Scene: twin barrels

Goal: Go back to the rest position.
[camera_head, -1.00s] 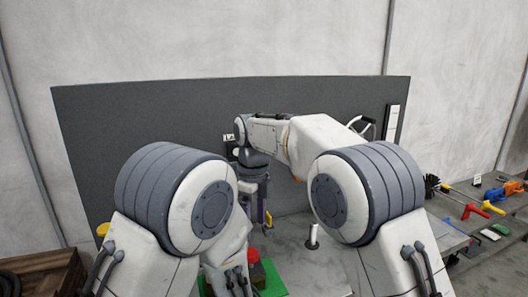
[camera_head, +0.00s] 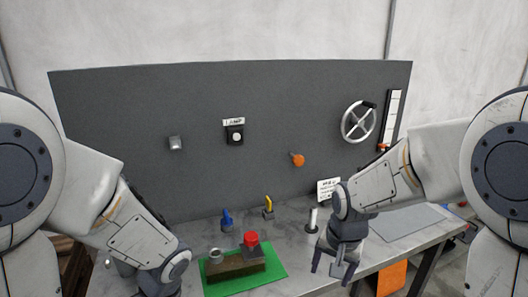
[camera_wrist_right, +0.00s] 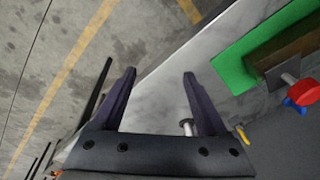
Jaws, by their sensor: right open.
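My right gripper (camera_head: 332,271) hangs at the front edge of the workbench, fingers pointing down. In the right wrist view its two dark fingers (camera_wrist_right: 159,74) are spread with nothing between them. My left arm comes in from the left and bends down to the bottom edge. Its wrist (camera_head: 170,270) shows left of the green mat, but its fingers are out of the frame.
The grey panel carries a lamp button (camera_head: 235,135), an orange knob (camera_head: 298,160) and a handwheel (camera_head: 358,121). On the bench are a green mat (camera_head: 270,284), a red button (camera_head: 250,239), a blue lever (camera_head: 227,218), a yellow lever (camera_head: 268,206) and a white upright handle (camera_head: 313,219).

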